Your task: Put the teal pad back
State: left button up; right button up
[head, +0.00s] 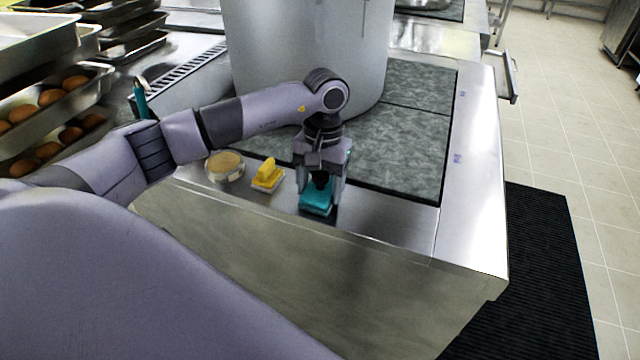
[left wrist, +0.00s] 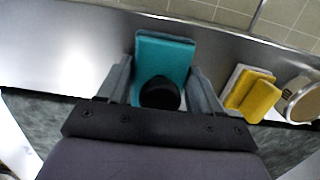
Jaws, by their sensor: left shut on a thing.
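The teal pad (head: 317,204) is at the front edge of the steel counter, right of the yellow pad. It has a dark round knob on top, which shows in the left wrist view along with the teal pad (left wrist: 165,57). My left gripper (head: 320,190) points down over the pad, and its two fingers (left wrist: 160,92) stand on either side of the knob and pad. It is shut on the teal pad. Whether the pad touches the counter, I cannot tell. My right gripper is not in view.
A large stockpot (head: 305,60) stands behind on the dark cooktop (head: 410,150). The counter right of my gripper is clear.

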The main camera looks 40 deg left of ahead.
pick_arm(q)
jog(key=o, duration=1.2)
jog(key=shift+f, duration=0.1)
jog(key=shift+r, duration=0.4)
jog(key=r, duration=0.3)
jog(key=w+r, duration=0.1)
jog(key=r, duration=0.3)
jog(key=r+b, duration=0.1)
jog(key=r, duration=0.3)
jog(key=shift+w+a+r, duration=0.15)
jog(key=shift+w+r, duration=0.05)
jog(key=shift+r, duration=0.05)
jog(key=shift+s+f, duration=0.1)
